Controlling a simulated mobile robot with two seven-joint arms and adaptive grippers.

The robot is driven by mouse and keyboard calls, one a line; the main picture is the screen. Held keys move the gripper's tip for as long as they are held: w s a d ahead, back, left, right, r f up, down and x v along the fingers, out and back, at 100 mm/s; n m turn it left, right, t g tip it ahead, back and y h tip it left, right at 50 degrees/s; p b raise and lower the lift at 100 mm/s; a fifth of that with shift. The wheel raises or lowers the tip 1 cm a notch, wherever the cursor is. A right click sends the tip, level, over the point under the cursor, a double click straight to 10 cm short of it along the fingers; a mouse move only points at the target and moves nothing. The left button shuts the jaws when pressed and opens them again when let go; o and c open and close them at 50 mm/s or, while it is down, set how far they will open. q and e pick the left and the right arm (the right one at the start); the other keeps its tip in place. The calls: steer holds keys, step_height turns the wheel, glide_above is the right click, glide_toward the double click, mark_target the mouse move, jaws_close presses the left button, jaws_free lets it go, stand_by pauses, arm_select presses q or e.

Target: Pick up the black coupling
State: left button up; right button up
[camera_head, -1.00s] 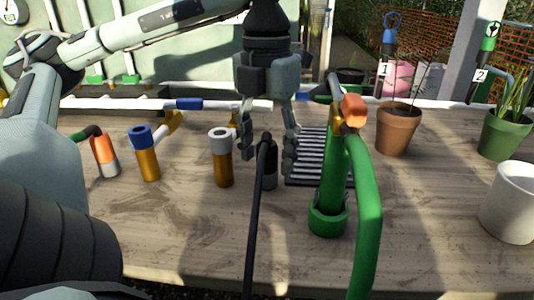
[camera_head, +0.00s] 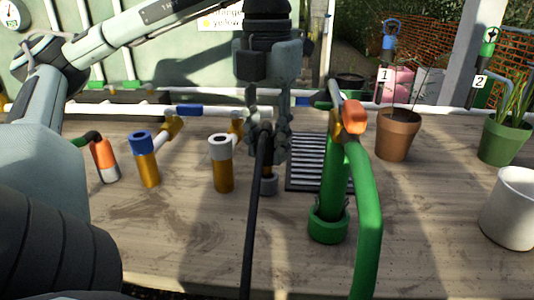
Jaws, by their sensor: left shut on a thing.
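The black coupling (camera_head: 269,184) stands upright near the middle of the wooden table, and its grey lower end shows below my gripper. My left gripper (camera_head: 268,155) points straight down from above and is shut on the coupling, with its fingers on either side. The fingers and a black hose (camera_head: 257,215) in front hide much of the coupling. Its base appears to be still at the table top. My right gripper is not in view.
A white-topped yellow coupling (camera_head: 222,165) stands close on the left, with blue-topped (camera_head: 147,165) and orange (camera_head: 104,160) ones farther left. A green standpipe (camera_head: 330,195) with an orange handle stands close on the right. A black slatted grate (camera_head: 305,178) lies behind it. The front table is mostly clear.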

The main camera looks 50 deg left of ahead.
mark_target(268, 121)
arm_select(q)
step_height(268, 121, up, 5)
steer(key=shift+r, duration=0.1)
steer(key=shift+r+p, duration=0.95)
steer(key=shift+r, duration=0.1)
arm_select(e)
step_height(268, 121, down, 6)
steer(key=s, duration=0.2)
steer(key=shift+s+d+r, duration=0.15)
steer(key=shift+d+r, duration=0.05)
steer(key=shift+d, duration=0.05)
arm_select(q)
steer(key=shift+r+p, duration=0.4)
steer(key=shift+r, duration=2.1)
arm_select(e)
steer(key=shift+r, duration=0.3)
